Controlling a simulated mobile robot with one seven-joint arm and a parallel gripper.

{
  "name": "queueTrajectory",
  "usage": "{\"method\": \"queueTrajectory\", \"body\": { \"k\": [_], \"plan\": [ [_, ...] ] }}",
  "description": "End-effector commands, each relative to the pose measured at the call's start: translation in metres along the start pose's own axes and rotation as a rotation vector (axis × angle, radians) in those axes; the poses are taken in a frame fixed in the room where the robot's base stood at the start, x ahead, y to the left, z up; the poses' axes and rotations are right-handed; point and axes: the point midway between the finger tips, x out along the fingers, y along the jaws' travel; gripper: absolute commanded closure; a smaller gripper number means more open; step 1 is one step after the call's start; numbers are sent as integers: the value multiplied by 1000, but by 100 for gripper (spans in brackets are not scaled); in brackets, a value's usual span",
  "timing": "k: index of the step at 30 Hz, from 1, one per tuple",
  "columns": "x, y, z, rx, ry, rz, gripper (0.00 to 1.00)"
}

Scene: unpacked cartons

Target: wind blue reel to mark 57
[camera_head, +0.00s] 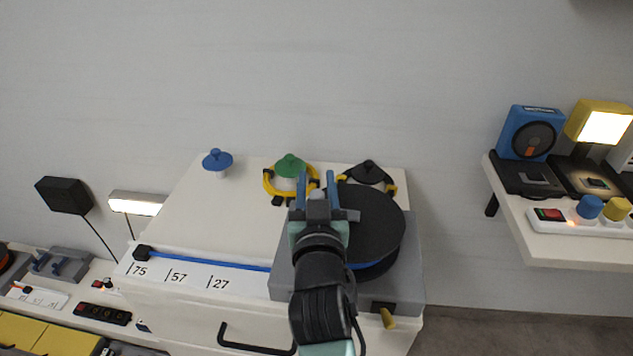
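The blue reel (378,225) is a large black disc with a blue edge, lying on a grey base (415,250) on the white cabinet top. A blue strap (210,260) runs left from it to a black end piece (143,253). That end piece sits by the 75 on a white scale (190,278) marked 75, 57 and 27. A yellow crank handle (387,318) sticks out at the front of the base. My gripper (317,182) is over the reel's left edge, its two blue fingers apart with nothing seen between them. My arm hides the reel's left part and some strap.
Behind stand a blue knob (217,160), a green-topped item (290,166) in a yellow ring and a black-topped item (368,173) in another. A right shelf (580,245) holds a power strip, a lamp and devices. A lower bench (60,290) is at left. The cabinet top's left part is clear.

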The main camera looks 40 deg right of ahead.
Motion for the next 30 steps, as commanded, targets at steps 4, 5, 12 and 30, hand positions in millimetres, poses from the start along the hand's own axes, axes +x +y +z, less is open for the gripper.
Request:
{"method": "queueTrajectory", "body": {
  "k": [4, 5, 12, 30],
  "plan": [
    [0, 0, 0, 0, 0, 0, 86],
    [0, 0, 0, 0, 0, 0, 92],
    [0, 0, 0, 0, 0, 0, 100],
    [0, 0, 0, 1, -1, 0, 100]
  ]
}}
